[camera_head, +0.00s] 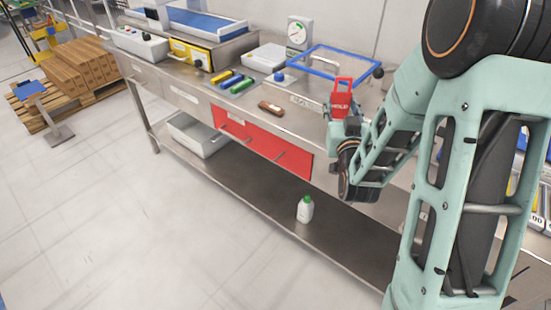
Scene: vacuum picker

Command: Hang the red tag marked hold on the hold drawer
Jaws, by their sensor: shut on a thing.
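The red drawer front (262,143) is set under the bench top, to the left of and lower than the tag. It has bar handles and looks closed. No lettering is readable on it. The tag is apart from the drawer, over the front part of the bench.
The steel bench (190,82) holds a blue-framed clear box (333,65), a dial gauge (299,32), several coloured pieces (232,82) and a brown-handled item (270,107). A white bottle (305,208) and grey bin (200,136) sit on the lower shelf. The floor in front is clear.

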